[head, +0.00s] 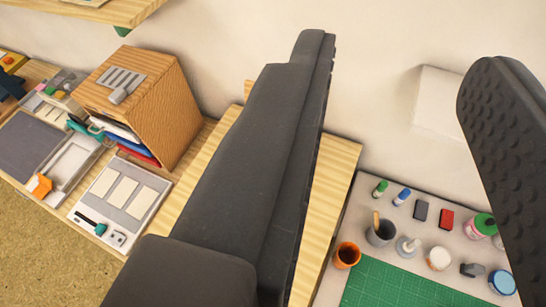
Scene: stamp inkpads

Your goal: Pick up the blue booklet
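A thin blue item (134,147), likely the blue booklet, pokes out of the open front of a wooden box (158,100) at the left. Only its edge shows, among white sheets and a red item (142,157) below it. The rest is hidden inside the box. My gripper (398,62) is open, its two dark fingers wide apart with nothing between them. It is in the foreground, to the right of the box and apart from it. The left finger hides part of the wooden surface.
A tray with pale cards (120,195) lies in front of the box, and a dark pad (30,145) lies farther left. At the right are a green mat (385,285), an orange cup (347,255) and several small jars. A wooden shelf (110,10) hangs at the upper left.

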